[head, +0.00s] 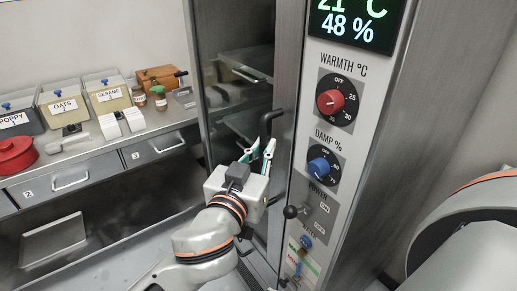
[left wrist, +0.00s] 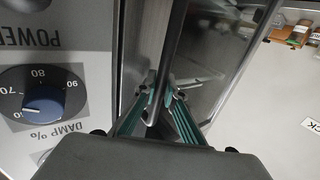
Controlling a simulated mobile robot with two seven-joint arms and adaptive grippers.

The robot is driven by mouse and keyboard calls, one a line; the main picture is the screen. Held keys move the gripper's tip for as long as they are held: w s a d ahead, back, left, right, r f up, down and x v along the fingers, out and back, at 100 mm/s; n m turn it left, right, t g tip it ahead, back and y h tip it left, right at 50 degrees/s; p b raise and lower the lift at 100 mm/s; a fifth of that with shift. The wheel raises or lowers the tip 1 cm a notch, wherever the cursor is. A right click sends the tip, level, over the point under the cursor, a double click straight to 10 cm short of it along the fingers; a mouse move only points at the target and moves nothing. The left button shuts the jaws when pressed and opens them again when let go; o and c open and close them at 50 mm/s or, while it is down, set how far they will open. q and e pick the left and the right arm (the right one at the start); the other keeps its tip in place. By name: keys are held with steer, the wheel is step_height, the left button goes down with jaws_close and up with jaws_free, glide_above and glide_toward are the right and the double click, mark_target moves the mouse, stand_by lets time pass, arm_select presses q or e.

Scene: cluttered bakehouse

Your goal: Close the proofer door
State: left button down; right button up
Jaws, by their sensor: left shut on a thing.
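The proofer door (head: 227,125) is a metal-framed pane left of the control panel, with shelves showing behind it. Its glass also shows in the left wrist view (left wrist: 215,45). I cannot tell exactly how far it stands from its frame. The dark door handle (head: 269,122) is an upright bar. My left gripper (head: 268,149) is shut on this handle; the bar runs between its green-edged fingers in the left wrist view (left wrist: 160,98). The grip hides part of the bar. My right gripper is out of view.
The proofer's control panel (head: 359,75) has a red knob (head: 330,102), a blue knob (head: 318,172) and a lever (head: 290,211) close to my left gripper. A counter (head: 88,150) with bins and a red pot (head: 16,155) stands left. My right arm shows at the right edge.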

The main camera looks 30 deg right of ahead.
arm_select(q)
steer(key=shift+s+d+r, duration=0.15)
steer(key=shift+r, duration=0.1)
steer(key=c, duration=2.1)
jaws_free()
steer(key=shift+d, duration=0.15)
steer(key=shift+d+f, duration=0.1)
steer(key=shift+f, duration=0.05)
steer(key=shift+f, duration=0.1)
steer(key=v, duration=1.2)
